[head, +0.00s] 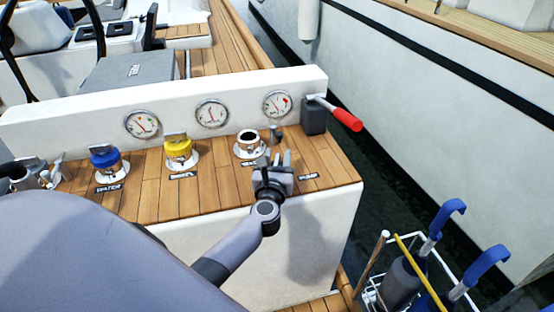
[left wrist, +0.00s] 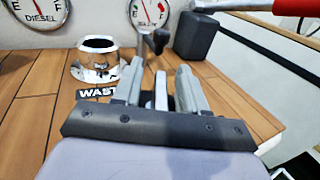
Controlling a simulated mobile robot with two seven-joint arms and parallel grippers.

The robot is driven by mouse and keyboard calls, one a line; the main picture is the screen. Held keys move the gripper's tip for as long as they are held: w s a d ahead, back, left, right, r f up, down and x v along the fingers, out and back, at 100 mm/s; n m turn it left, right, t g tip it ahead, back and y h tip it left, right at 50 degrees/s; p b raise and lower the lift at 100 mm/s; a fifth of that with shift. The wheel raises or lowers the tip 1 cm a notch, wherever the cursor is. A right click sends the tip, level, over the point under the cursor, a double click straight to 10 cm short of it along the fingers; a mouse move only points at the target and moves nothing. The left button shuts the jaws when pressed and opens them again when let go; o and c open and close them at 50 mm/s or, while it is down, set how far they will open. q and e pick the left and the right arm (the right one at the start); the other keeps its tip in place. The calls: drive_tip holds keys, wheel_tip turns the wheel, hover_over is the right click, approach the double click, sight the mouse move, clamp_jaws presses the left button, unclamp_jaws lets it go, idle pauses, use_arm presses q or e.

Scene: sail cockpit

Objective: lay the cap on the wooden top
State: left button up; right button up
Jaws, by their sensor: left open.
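The wooden top (head: 215,190) carries a row of chrome fillers. The waste filler (head: 249,145) is an uncovered chrome collar with a dark opening; it also shows in the left wrist view (left wrist: 96,62). A small dark grey piece (head: 276,132) is just right of it, by the panel; in the left wrist view it has a rounded head (left wrist: 155,38), and I cannot tell whether it is the cap. My left gripper (head: 275,160) is open over the wooden top, right of the waste filler. A pale upright piece (left wrist: 161,92) shows between its fingers, not clearly identifiable. My right gripper is out of view.
A blue cap (head: 104,157) and a yellow cap (head: 178,149) sit on fillers to the left. A white panel with gauges (head: 211,113) stands behind. A black pump box (head: 313,117) with a red handle (head: 343,117) is at right.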

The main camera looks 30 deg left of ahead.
use_arm(q)
drive_tip(key=shift+r, duration=0.15)
drive_tip(key=shift+s+d, duration=0.15)
drive_tip(key=shift+s, duration=0.05)
drive_tip(key=s+d+m+t+h, duration=0.3)
drive_tip(key=s+d+m+h, duration=0.4)
drive_tip(key=s+d+m, duration=0.8)
drive_tip(key=s+f+m+g+h, duration=0.1)
drive_tip(key=s+f+m+g, duration=0.3)
drive_tip(key=m, duration=1)
drive_tip(key=s+f+m+g+h, duration=0.2)
drive_tip(key=s+f+m+g, duration=0.2)
drive_tip(key=s+f+m, duration=0.3)
wheel_tip(320, 180, down, 4)
drive_tip(key=m, duration=0.7)
drive_tip(key=shift+a+r+m+g+h, duration=0.2)
drive_tip(key=shift+m+g+h, duration=0.1)
drive_tip(key=shift+m, duration=0.1)
